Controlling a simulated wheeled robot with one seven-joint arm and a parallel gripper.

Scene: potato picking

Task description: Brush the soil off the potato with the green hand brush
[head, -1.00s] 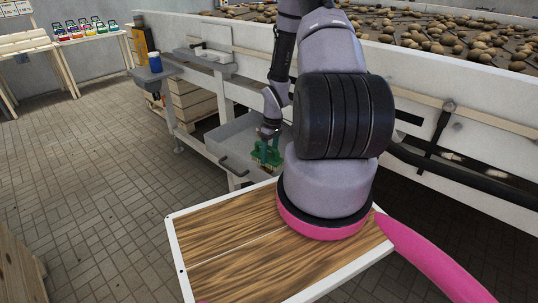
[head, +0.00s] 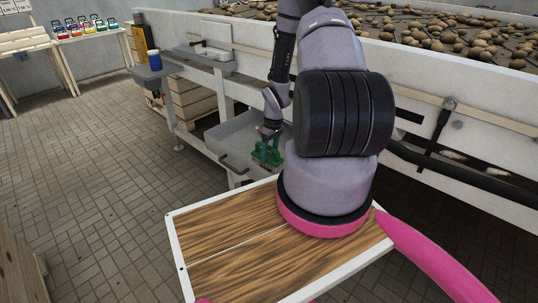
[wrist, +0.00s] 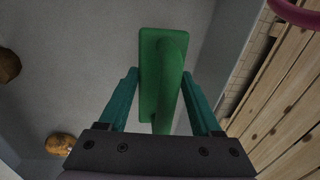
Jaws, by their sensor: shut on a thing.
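My gripper (wrist: 160,74) is shut on the green hand brush (wrist: 163,50), which sits between its two teal fingers in the wrist view. The brush's handle and flat back show there; its bristles are hidden. In the head view the brush (head: 268,157) is small and hangs from my gripper at a grey tray. A yellow-brown potato (wrist: 60,145) lies on the grey surface at the lower left of the wrist view, apart from the brush. A darker brown lump (wrist: 8,66), perhaps a soiled potato, is cut off by the left edge.
The grey tray (head: 223,137) is by the white frame of a sorting machine, with many potatoes (head: 440,38) on top. Wooden planks (wrist: 285,95) and a pink ring (wrist: 297,12) show at the wrist view's right.

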